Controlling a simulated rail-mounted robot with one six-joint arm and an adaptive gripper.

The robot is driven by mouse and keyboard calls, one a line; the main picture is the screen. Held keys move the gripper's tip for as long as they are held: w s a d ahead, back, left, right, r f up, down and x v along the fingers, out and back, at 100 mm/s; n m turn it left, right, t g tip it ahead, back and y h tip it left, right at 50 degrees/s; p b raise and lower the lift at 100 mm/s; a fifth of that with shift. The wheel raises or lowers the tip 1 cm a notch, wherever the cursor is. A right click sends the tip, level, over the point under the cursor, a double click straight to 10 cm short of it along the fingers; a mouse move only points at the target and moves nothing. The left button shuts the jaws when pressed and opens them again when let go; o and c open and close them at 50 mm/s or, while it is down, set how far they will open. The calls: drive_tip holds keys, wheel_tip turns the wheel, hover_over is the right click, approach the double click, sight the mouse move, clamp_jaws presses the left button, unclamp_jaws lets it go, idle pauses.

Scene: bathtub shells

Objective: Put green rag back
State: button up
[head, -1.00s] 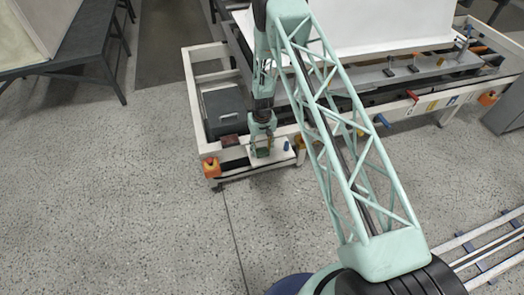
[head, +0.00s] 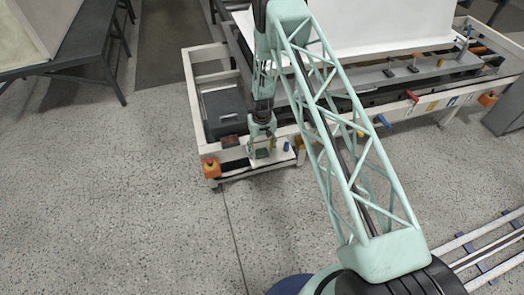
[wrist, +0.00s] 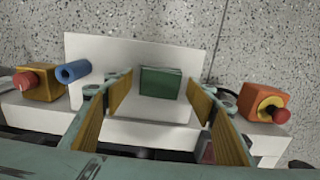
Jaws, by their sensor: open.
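The green rag (wrist: 161,83) is a small folded dark green block. It rests on a white plate (wrist: 135,52) at the end of the frame, and also shows small in the head view (head: 262,154). My gripper (wrist: 160,96) is open, with one wood-coloured finger pad on each side of the rag and visible gaps between pads and rag. In the head view my gripper (head: 262,150) is low over the white plate (head: 283,158). I cannot tell the exact height of the fingertips over the plate.
A blue cylinder (wrist: 72,71) and an orange box with a red button (wrist: 38,82) lie left in the wrist view. Another orange button box (wrist: 265,102) is at right. A grey box (head: 225,110) stands inside the white frame (head: 196,95). The floor in front is clear.

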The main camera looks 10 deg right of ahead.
sight(262, 151)
drive_tip(key=shift+r, duration=0.15)
wheel_tip(262, 151, up, 12)
drive_tip(key=p, duration=0.3)
idle(0.4)
drive_tip(key=shift+r, duration=0.15)
idle(0.7)
